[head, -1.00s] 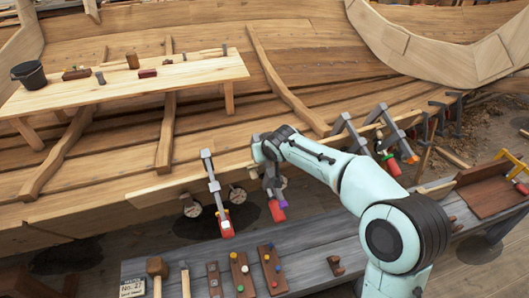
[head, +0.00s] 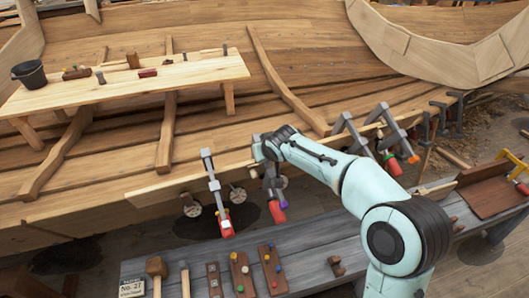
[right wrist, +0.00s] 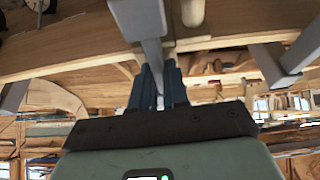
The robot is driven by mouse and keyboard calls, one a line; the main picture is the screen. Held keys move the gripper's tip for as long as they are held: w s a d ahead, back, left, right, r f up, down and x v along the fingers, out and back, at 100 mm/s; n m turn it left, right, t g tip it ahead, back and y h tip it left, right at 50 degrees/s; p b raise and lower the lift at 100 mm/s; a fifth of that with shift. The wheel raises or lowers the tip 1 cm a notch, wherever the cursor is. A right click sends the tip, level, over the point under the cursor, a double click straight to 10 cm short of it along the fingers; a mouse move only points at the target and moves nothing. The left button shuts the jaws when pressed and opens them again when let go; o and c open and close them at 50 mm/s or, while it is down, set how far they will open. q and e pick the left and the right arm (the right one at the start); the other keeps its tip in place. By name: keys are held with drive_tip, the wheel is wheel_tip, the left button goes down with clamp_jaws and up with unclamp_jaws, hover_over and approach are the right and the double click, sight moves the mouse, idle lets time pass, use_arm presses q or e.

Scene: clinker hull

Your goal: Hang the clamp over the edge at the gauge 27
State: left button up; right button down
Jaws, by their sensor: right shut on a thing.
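My right gripper (head: 268,172) is at the hull's lower plank edge (head: 240,162). It is shut on a grey clamp (head: 274,184) with a red and purple handle end hanging below; the right wrist view shows the grey clamp bar (right wrist: 152,50) between the blue fingers (right wrist: 158,88). Whether the clamp rests on the edge is hidden by my arm. Round gauges hang under the edge: one at left (head: 192,206), one in the middle (head: 238,195), and one partly hidden behind the held clamp. Their numbers are unreadable. A card (head: 132,289) reads No. 27. My left gripper is out of view.
Another clamp (head: 211,178) hangs on the edge to the left, between gauges. More grey clamps (head: 350,132) hang on the right. Below, a grey bench (head: 320,245) carries a mallet (head: 156,270) and wooden blocks with coloured knobs (head: 242,272). A plank table (head: 120,85) stands behind.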

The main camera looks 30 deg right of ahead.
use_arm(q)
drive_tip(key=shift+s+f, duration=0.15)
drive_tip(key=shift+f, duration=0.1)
use_arm(e)
drive_tip(key=shift+s, duration=0.15)
drive_tip(key=c, duration=1.1)
unclamp_jaws()
drive_tip(key=shift+o, duration=0.2)
drive_tip(key=shift+f, duration=0.2)
use_arm(q)
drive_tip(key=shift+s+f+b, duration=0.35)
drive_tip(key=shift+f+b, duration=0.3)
drive_tip(key=shift+b, duration=0.1)
use_arm(e)
drive_tip(key=v, duration=1.3)
drive_tip(key=shift+r, duration=0.25)
drive_tip(key=shift+s, duration=0.15)
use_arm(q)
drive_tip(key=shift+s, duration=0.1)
